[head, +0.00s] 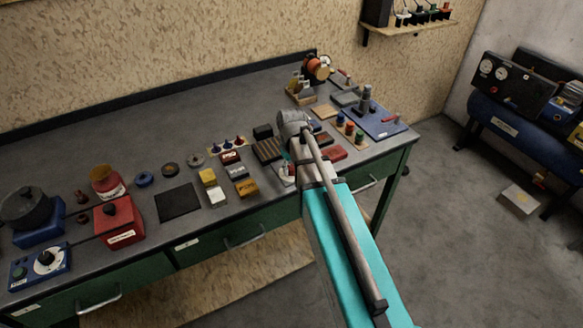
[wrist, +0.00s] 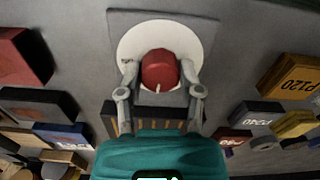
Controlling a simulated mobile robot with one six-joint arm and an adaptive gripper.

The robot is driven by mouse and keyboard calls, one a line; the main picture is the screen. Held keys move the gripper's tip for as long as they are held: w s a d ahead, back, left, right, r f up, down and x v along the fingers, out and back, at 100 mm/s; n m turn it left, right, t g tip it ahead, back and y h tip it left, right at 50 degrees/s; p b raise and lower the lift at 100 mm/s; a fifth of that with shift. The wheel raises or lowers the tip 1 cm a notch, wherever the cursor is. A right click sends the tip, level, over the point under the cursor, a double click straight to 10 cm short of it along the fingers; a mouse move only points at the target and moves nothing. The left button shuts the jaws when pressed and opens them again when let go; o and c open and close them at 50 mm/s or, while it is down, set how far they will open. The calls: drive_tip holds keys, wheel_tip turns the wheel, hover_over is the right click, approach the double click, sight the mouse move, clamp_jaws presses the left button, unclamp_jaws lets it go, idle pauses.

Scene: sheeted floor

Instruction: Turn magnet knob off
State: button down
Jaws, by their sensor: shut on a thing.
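The magnet knob (wrist: 160,70) is a red round knob with a short white mark on its near edge. It sits on a white disc (wrist: 198,36) on a grey plate (wrist: 120,20) in the wrist view. My gripper (wrist: 159,74) is around the knob, with one finger on its left side and one on its right, shut on it. In the head view my arm covers most of the knob's place; only part of the white disc (head: 287,171) shows beside the arm near the bench's front edge.
The grey bench (head: 150,150) is crowded. Yellow and white blocks (head: 246,187) lie left of the arm, and a red block (head: 334,153) lies right of it. A slatted dark block (wrist: 150,124) is close to my gripper. A black mat (head: 177,203) lies farther left.

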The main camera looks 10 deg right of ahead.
drive_tip(key=shift+n, duration=0.5)
drive_tip(key=shift+c, duration=1.3)
unclamp_jaws()
drive_tip(key=shift+m, duration=0.4)
